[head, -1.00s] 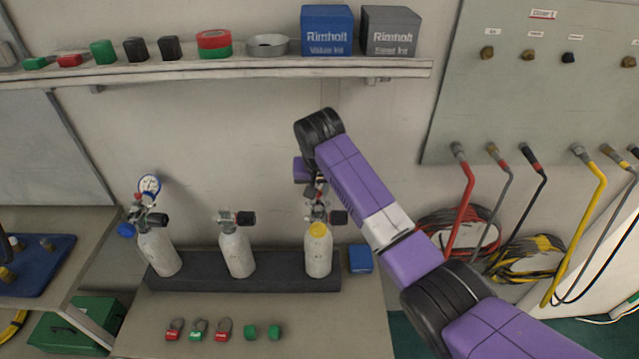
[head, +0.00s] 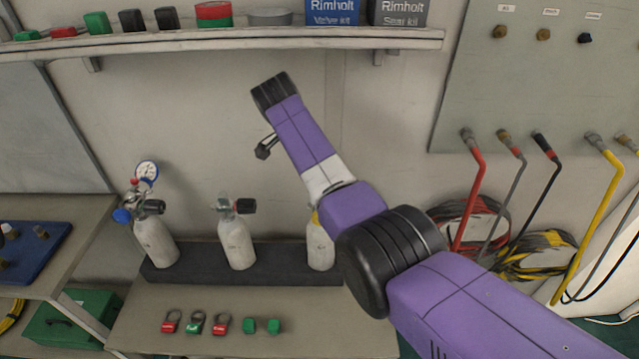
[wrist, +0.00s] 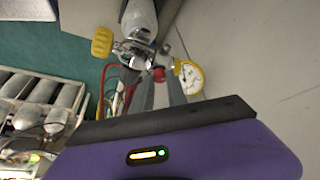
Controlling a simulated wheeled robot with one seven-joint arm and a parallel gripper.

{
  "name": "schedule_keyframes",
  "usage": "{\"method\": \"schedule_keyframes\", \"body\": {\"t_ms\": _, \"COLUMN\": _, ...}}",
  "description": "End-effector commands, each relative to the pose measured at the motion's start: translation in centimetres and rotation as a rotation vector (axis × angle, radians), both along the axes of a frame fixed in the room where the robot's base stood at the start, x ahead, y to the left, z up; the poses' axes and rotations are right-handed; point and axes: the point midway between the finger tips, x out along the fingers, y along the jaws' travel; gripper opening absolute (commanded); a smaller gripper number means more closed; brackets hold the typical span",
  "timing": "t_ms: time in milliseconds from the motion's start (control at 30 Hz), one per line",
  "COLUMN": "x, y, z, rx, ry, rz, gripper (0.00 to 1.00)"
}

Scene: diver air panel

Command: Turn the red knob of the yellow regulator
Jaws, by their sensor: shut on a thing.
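The yellow regulator shows in the wrist view with a yellow handwheel (wrist: 102,41), a yellow-rimmed gauge (wrist: 188,77) and a small red knob (wrist: 158,75). A pale cylinder (wrist: 139,18) lies beyond it at the top. My gripper (wrist: 161,88) reaches toward the regulator. Its grey fingers close around the red knob, with their contact partly hidden by the gripper's body. In the head view, the right cylinder (head: 319,248) stands partly behind my arm.
Two other cylinders, one gauge-topped (head: 155,242) and one bare (head: 237,243), stand in the dark holder (head: 200,275). Several red and green tags and caps lie on the bench front. A shelf (head: 240,43) runs above. Coloured hoses (head: 466,190) hang at the right.

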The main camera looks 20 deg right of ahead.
Motion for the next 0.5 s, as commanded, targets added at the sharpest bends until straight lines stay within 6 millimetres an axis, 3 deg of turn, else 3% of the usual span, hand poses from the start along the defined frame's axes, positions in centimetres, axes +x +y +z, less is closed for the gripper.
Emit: {"method": "schedule_keyframes", "body": {"t_ms": 500, "x": 0.28, "y": 0.08, "z": 0.01, "rx": 0.000, "ry": -0.002, "rz": -0.227, "gripper": 0.00}}
